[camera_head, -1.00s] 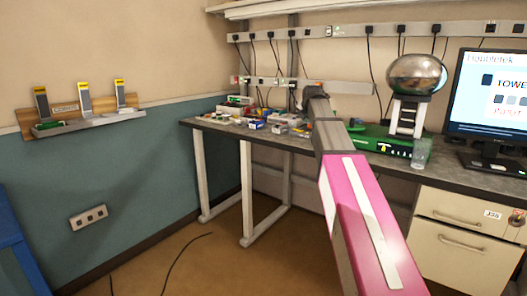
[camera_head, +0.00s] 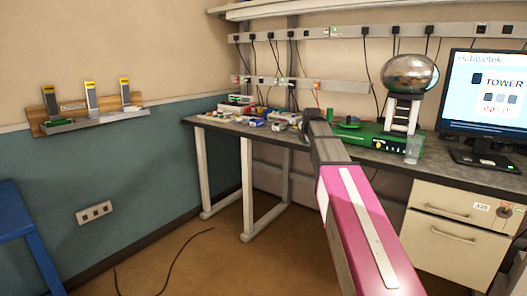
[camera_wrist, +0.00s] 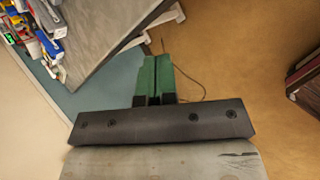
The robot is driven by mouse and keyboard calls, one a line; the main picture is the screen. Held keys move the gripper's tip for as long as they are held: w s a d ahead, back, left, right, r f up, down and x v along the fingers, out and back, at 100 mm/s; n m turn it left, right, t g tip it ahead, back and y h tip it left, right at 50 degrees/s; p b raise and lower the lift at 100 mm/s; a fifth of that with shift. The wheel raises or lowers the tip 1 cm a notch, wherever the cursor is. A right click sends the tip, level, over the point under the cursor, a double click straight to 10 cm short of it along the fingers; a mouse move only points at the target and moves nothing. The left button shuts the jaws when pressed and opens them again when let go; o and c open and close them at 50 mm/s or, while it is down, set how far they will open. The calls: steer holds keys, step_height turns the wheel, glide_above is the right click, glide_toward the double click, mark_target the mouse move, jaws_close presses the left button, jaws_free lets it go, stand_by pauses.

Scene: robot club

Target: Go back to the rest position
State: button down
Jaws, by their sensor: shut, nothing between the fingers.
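My gripper (camera_wrist: 157,80) shows in the wrist view with its two green fingers pressed together. Nothing is between them. Below the fingers in that view are the brown floor and a thin dark cable, and the bench edge is to the upper left, apart from the fingers.
The grey bench (camera_head: 222,128) holds several small coloured parts at its left, a green device (camera_head: 362,137) with a metal sphere (camera_head: 409,73), a glass (camera_head: 413,150) and a monitor (camera_head: 490,95). A drawer unit (camera_head: 455,228) stands below right. A blue table (camera_head: 15,215) is at far left. Floor between is open.

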steer(key=s+f+m+g, duration=0.7)
steer(key=s+f+m, duration=1.5)
steer(key=s+f, duration=1.1)
step_height(320, 180, down, 4)
steer(key=shift+s+a+f+m+g, duration=0.2)
steer(key=shift+s+m+g, duration=0.05)
steer(key=shift+m+g, duration=0.15)
